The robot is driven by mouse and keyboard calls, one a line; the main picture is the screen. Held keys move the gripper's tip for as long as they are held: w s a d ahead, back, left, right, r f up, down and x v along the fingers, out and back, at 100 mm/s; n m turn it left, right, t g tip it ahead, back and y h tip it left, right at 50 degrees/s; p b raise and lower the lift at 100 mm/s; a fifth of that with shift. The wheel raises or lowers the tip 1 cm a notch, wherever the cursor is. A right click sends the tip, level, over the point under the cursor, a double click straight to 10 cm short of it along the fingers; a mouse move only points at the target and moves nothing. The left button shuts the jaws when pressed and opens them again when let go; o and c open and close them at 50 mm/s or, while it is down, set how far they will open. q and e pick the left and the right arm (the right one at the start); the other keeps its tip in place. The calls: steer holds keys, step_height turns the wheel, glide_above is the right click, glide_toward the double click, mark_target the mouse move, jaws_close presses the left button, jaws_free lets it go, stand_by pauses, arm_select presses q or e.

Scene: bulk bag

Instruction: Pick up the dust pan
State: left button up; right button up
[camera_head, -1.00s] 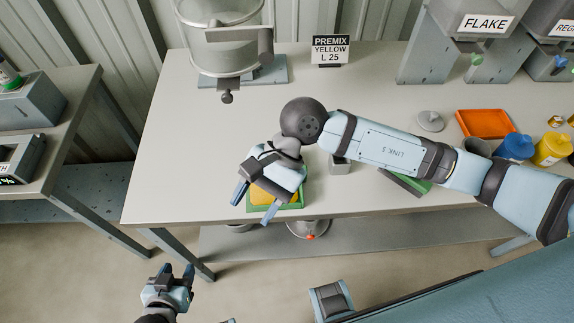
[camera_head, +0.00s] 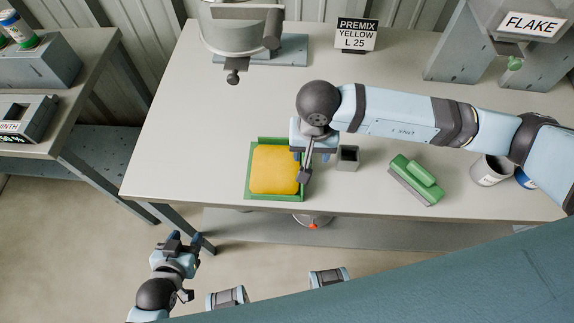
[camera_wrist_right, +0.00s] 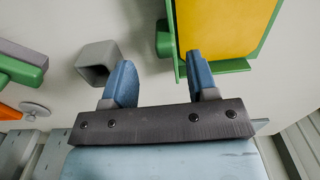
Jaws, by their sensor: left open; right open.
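The dust pan, a green tray (camera_head: 248,172) with a yellow mass (camera_head: 274,169) filling it, lies flat near the table's front edge. My right gripper (camera_head: 304,172) is at its right side in the head view. In the right wrist view, my right gripper (camera_wrist_right: 159,65) is open, with a green tab (camera_wrist_right: 163,42) of the pan beyond and between its fingertips. One finger overlaps the pan's green rim (camera_wrist_right: 230,66); I cannot tell whether they touch. My left gripper (camera_head: 184,239) is open and empty, below the table's front left corner.
A small grey square holder (camera_head: 347,158) stands close right of my right gripper. A green brush (camera_head: 415,180) lies further right. A metal vessel (camera_head: 235,35) and a PREMIX YELLOW sign (camera_head: 356,34) stand behind. The table left of the pan is clear.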

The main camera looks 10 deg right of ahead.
mark_target(278, 165)
steer(key=shift+w+a+f+p, duration=0.15)
steer(key=shift+f+p, duration=0.2)
steer(key=shift+f, duration=1.15)
steer(key=shift+w+a+f+p, duration=0.15)
steer(key=shift+f+p, duration=0.15)
steer(key=shift+f, duration=1.2)
steer(key=shift+s, duration=0.1)
jaws_close()
